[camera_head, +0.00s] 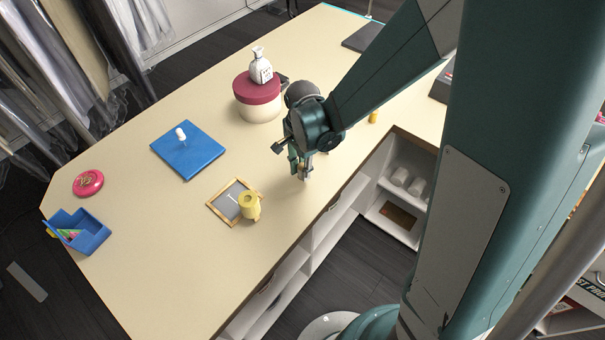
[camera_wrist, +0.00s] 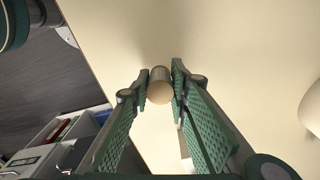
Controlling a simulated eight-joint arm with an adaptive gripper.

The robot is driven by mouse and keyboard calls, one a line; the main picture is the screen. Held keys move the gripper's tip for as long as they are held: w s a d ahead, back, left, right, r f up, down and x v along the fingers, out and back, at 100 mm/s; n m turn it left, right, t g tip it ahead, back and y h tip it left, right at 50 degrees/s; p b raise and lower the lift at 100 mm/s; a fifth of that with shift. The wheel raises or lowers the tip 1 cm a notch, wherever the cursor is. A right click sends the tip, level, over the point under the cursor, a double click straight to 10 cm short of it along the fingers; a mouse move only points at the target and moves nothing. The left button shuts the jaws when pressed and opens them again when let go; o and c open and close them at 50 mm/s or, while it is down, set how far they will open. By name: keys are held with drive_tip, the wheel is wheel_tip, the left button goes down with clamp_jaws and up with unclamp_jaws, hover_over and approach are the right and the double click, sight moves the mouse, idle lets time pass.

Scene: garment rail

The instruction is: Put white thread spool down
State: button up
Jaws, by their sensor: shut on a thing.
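My gripper (camera_head: 303,174) is shut on a small spool-like cylinder (camera_wrist: 160,86) with a round tan end, held between the fingertips in the wrist view. The fingers hide most of its side, so its thread colour is not clear. In the head view my gripper points down at the table (camera_head: 170,265), near its front edge; I cannot tell whether the cylinder touches the tabletop. A small white spool-like thing (camera_head: 181,134) stands on a blue square (camera_head: 187,155) at the left.
A blue bin (camera_head: 83,232) and pink disc (camera_head: 88,183) lie far left. Shelves (camera_head: 400,185) sit below the table edge.

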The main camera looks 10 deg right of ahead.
sight(302, 166)
drive_tip(key=shift+f, duration=1.2)
drive_tip(key=shift+f, duration=0.2)
drive_tip(key=o, duration=0.8)
drive_tip(key=shift+c, duration=0.2)
drive_tip(key=shift+r, duration=0.25)
drive_tip(key=shift+r, duration=6)
